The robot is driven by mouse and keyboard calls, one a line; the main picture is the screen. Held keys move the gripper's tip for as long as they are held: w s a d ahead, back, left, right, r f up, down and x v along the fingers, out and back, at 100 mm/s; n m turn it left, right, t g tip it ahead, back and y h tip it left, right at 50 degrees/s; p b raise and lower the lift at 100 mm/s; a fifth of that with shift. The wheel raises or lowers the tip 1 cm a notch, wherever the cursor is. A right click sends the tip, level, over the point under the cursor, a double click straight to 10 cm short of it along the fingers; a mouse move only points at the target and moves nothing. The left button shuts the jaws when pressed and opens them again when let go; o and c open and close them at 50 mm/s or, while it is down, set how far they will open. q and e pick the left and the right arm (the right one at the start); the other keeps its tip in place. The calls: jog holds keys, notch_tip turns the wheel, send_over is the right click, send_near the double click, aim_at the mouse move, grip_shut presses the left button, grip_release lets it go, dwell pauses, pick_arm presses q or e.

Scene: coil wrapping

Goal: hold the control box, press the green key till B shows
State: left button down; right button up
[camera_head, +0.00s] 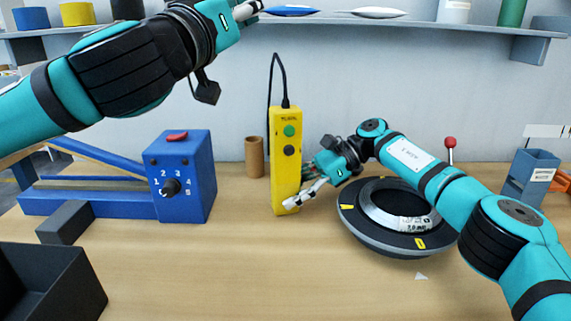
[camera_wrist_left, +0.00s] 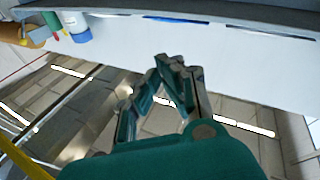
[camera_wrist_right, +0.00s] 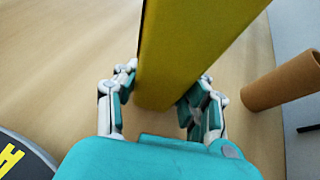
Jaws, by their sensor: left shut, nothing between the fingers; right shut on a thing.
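The yellow control box (camera_head: 285,182) stands upright near the back of the table, with a black cable from its top. Its front carries a green key (camera_head: 289,131) and a dark key (camera_head: 289,150) below. Small dark marking above the keys is too small to read. My right gripper (camera_head: 300,188) is shut on the lower part of the box from the right; in the right wrist view the yellow body (camera_wrist_right: 185,55) lies between its fingers. My left gripper (camera_head: 248,10) is high at the shelf's level, up and left of the box, partly cut off; its fingers (camera_wrist_left: 172,66) are shut and empty.
A blue machine (camera_head: 190,195) with a numbered dial stands left of the box, and a brown tube (camera_head: 254,157) just behind. A black ring (camera_head: 365,235) with a silver coil lies right, under my right arm. A shelf (camera_head: 345,24) spans the back wall. The front middle of the table is clear.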

aim_at(289, 131)
pick_arm(q)
jog(key=s+d+f+n+g+y, duration=0.1)
jog(key=s+d+f+g, duration=0.25)
jog(key=f, duration=0.65)
jog(key=s+d+f+n+g, duration=0.1)
jog(key=s+d+f+g, duration=0.3)
jog(key=f, duration=0.6)
jog(key=w+t, duration=0.1)
jog(key=w, duration=0.5)
jog(key=shift+w+a+m, duration=0.3)
jog(key=shift+w+a, duration=0.1)
jog(key=shift+w+f, duration=0.1)
